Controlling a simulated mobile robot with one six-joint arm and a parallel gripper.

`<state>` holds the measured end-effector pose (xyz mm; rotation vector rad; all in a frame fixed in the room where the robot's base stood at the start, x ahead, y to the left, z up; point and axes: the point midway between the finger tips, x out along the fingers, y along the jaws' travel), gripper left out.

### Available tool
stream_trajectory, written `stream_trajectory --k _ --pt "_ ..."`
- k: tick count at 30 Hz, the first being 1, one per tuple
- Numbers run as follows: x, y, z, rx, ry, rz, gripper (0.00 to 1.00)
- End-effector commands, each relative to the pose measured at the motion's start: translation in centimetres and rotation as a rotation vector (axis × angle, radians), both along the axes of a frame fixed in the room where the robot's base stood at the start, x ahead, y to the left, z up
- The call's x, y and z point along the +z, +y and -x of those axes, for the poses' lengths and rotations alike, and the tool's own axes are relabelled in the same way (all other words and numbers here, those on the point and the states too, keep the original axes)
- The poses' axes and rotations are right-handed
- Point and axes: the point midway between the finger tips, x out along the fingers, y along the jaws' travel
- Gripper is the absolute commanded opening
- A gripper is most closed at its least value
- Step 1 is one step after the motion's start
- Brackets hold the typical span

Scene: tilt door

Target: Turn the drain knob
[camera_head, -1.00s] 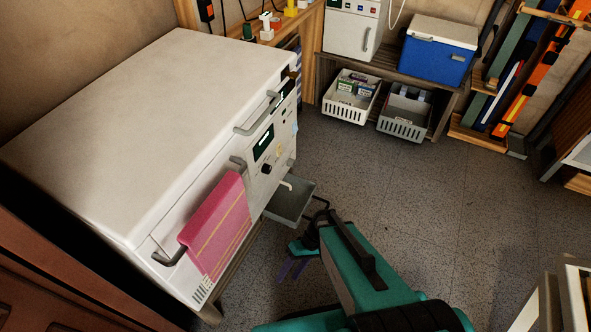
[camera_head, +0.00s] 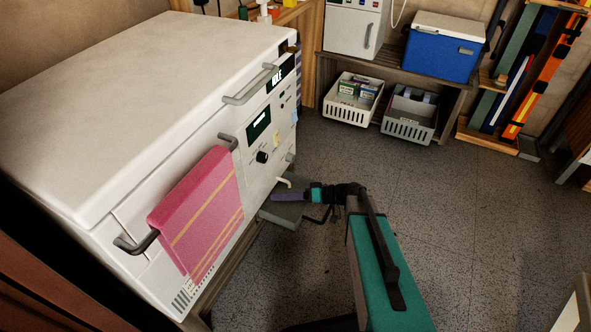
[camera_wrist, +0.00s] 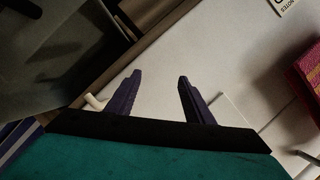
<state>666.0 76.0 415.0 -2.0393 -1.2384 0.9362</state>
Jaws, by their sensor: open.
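The white machine (camera_head: 170,70) has a front panel with a black dial (camera_head: 262,157) and a small grey knob (camera_head: 290,157) near its right edge. I cannot tell for certain which is the drain knob. A pale spout (camera_head: 284,181) sticks out low on the front, above a grey tray (camera_head: 283,213). My gripper (camera_head: 273,197) is low, over the tray and beside the spout. In the wrist view my gripper (camera_wrist: 159,76) has two purple fingers apart with nothing between them, facing the white panel (camera_wrist: 215,55). The spout (camera_wrist: 96,102) shows just left of the left finger.
A pink striped towel (camera_head: 200,215) hangs from a handle left of the dial. A grey handle (camera_head: 248,90) sits higher on the front. The floor (camera_head: 480,220) to the right is clear.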

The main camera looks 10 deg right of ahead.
Motion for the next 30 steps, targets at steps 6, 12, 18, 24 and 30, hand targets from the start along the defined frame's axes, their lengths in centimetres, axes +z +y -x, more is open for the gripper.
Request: stream_trajectory --k 6,12,18,24,30 --pt "-0.3 -3.9 -3.7 -0.078 -0.107 -0.057 0.47" --pt "0.2 -7.5 -6.2 -0.144 -0.188 -0.094 0.47" --pt "0.1 -11.3 -7.9 -0.203 -0.257 -0.117 0.47" --pt "-0.3 -15.0 -9.0 -0.255 -0.307 -0.128 0.47" --pt "-0.7 -17.4 -9.3 -0.287 -0.333 -0.125 0.47"
